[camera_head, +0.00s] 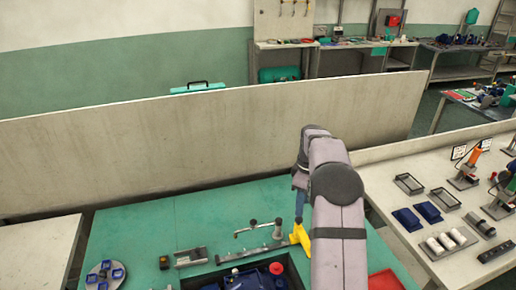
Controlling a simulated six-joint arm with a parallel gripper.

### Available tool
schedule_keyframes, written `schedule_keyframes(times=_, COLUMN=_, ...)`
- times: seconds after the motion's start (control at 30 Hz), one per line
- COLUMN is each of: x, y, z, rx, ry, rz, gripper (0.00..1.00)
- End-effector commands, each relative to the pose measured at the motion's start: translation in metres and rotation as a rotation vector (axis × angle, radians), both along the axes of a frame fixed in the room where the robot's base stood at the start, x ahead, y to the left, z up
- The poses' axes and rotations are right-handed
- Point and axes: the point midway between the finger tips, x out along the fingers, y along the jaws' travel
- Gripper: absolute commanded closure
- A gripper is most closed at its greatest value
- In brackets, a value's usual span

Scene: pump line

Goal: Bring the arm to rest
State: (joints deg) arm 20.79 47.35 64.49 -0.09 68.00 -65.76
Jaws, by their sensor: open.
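My arm rises from the bottom right of the green-topped bench (150,218) in the head view, as pale links with dark joints. It bends at the top in front of the low beige wall. A narrow blue-grey part shows at the left edge of the arm, above a yellow piece (300,238) on the bench; I cannot tell whether it belongs to my arm. My gripper cannot be made out, as the arm's own links cover that area. Nothing held can be seen.
A metal rail with a lever (258,229), a dark tray with a red knob (276,268) and a round plate with blue cups (105,275) sit on the bench. A red tray (386,280) lies right of the arm. The beige wall (150,140) stands behind. A side table (400,235) holds several parts.

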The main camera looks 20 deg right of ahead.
Motion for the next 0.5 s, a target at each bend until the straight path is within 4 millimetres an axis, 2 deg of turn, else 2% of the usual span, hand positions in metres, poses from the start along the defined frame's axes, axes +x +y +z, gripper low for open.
schedule_keyframes(times=0.17, x=-0.006, y=0.012, z=0.005, rx=0.001, ry=0.001, rz=-0.032, gripper=0.59)
schedule_keyframes(times=0.27, x=-0.016, y=0.029, z=0.011, rx=0.000, ry=0.000, rz=-0.077, gripper=0.59)
schedule_keyframes(times=0.37, x=-0.032, y=0.051, z=0.017, rx=0.001, ry=0.000, rz=-0.144, gripper=0.59)
schedule_keyframes(times=0.5, x=-0.066, y=0.086, z=0.025, rx=0.001, ry=-0.003, rz=-0.260, gripper=0.59)
